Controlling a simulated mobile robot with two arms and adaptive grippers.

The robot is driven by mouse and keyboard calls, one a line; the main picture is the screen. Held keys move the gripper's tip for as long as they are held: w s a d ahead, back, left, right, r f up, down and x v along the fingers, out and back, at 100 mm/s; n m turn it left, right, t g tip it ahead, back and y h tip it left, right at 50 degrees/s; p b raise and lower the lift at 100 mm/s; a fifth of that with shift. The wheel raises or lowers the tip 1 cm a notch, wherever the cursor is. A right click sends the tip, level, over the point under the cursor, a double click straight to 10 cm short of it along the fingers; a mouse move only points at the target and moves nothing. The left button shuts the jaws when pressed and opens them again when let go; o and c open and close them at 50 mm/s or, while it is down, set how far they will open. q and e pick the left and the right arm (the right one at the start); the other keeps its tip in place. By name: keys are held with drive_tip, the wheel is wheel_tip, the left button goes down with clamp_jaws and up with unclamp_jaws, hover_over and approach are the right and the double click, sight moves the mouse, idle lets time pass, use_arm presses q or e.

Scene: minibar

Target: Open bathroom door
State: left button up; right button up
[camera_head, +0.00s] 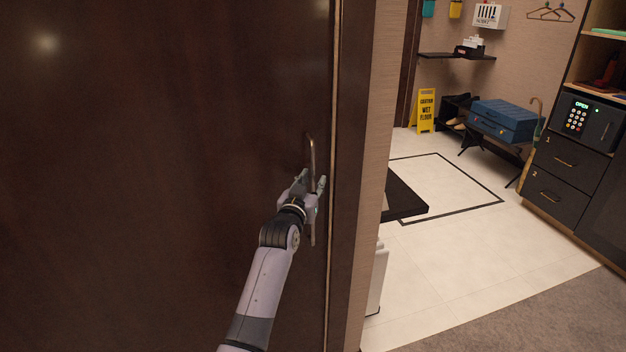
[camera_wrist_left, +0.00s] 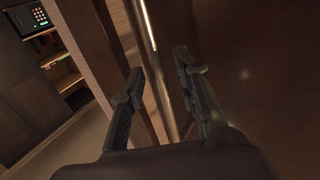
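The dark brown door (camera_head: 170,180) fills the left half of the head view and looks closed against its frame. Its vertical metal bar handle (camera_head: 312,155) is near the door's right edge. My left gripper (camera_head: 311,182) is at the handle's middle, with its two fingers apart, one to each side of the bar. In the left wrist view the fingers (camera_wrist_left: 160,80) are also spread, with the door (camera_wrist_left: 255,60) behind; whether they touch the bar I cannot tell. The gripper hides part of the handle. My right gripper is not in view.
The door frame (camera_head: 350,200) and a wall edge stand right of the door. Beyond are a yellow wet-floor sign (camera_head: 426,110), a blue suitcase (camera_head: 503,118) on a rack, and a dark cabinet with a safe (camera_head: 586,121). The tiled floor (camera_head: 450,270) at right is mostly clear.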

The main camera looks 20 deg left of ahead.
use_arm(q)
drive_tip(key=shift+w, duration=0.5)
drive_tip(key=shift+c, duration=0.4)
clamp_jaws()
